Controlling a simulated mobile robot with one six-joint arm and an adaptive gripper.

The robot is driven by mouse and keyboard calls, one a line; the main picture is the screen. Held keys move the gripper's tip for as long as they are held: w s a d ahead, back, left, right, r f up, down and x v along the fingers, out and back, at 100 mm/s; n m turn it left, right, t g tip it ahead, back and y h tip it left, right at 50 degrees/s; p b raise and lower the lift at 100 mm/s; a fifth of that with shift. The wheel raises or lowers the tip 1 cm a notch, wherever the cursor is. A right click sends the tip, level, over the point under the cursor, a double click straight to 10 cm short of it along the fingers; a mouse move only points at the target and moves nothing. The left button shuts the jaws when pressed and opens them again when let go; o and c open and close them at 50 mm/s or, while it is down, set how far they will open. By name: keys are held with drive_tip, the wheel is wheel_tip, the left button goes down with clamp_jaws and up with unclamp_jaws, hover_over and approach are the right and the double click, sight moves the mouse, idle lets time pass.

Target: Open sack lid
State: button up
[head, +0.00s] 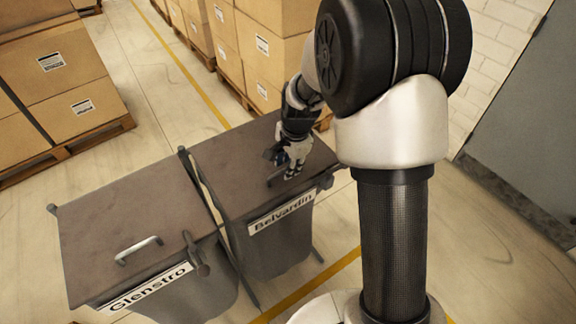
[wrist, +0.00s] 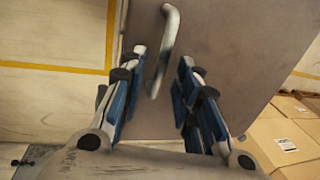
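Two grey sacks stand side by side, one with a "Glenstro" label (head: 148,288) and one with a "Belvardin" label (head: 282,212). Both brown lids lie flat and shut: the Glenstro lid (head: 120,215) on the left and the Belvardin lid (head: 235,150) on the right. The Glenstro lid has a bare metal handle (head: 139,250). My gripper (head: 280,163) is low over the front right of the Belvardin lid. In the wrist view, its blue-padded fingers (wrist: 162,68) are apart, on either side of the lid's metal handle (wrist: 166,50). Gaps show between fingers and handle.
Stacked cardboard boxes (head: 60,70) on pallets stand at the left, with more boxes (head: 262,45) behind the sacks. A grey door (head: 530,120) is at the right. The floor (head: 150,95) between the sacks and boxes is clear.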

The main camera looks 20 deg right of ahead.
drive_tip(key=shift+c, duration=0.6)
clamp_jaws()
